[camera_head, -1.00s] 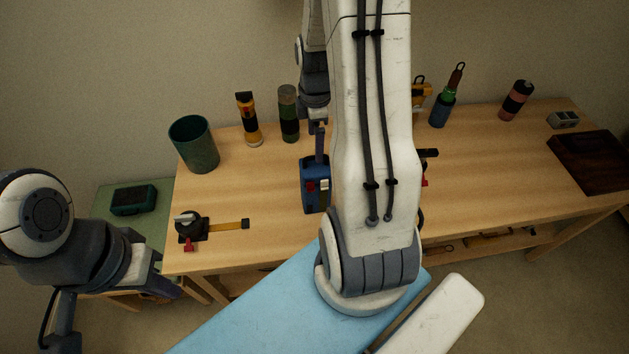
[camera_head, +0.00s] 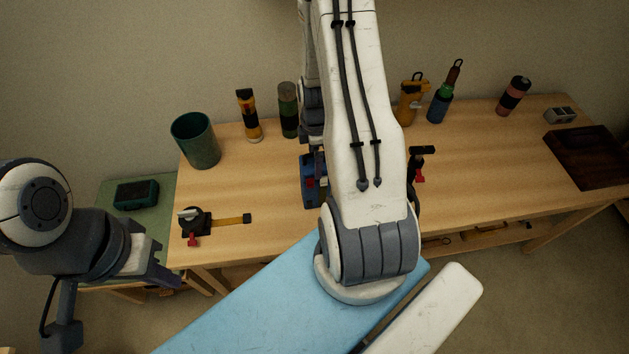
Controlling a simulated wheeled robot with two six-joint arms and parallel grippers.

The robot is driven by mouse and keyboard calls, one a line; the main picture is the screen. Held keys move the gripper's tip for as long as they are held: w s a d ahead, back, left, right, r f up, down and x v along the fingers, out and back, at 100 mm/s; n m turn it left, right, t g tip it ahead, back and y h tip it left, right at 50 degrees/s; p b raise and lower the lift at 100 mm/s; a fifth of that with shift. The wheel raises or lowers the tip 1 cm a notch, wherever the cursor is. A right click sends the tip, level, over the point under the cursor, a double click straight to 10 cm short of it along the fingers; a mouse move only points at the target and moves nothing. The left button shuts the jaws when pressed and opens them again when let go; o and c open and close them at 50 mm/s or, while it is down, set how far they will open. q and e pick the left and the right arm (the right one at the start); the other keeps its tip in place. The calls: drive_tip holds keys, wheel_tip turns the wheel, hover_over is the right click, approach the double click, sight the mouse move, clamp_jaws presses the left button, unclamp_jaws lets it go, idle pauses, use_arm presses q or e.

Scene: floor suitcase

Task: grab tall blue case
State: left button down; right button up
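The tall blue case (camera_head: 250,310) appears to be the large, light blue, flat-sided block at the bottom, close to the camera. The elbow of my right arm covers its upper right part, and its lower part runs out of view. My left gripper (camera_head: 157,272) is at the left, apart from the case, near the front edge of the table; I cannot tell whether its fingers are open. My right arm reaches across the middle over the table. Its wrist and gripper (camera_head: 314,150) are mostly hidden behind its own links, over a dark blue item.
A wooden table (camera_head: 490,170) stands behind the case. On it are a green cup (camera_head: 195,140), a yellow-black flashlight (camera_head: 249,115), a dark blue item (camera_head: 309,185) and a dark tray (camera_head: 595,155). A white rounded body (camera_head: 430,310) lies right of the case.

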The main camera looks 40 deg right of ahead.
clamp_jaws()
drive_tip(key=shift+r, duration=0.15)
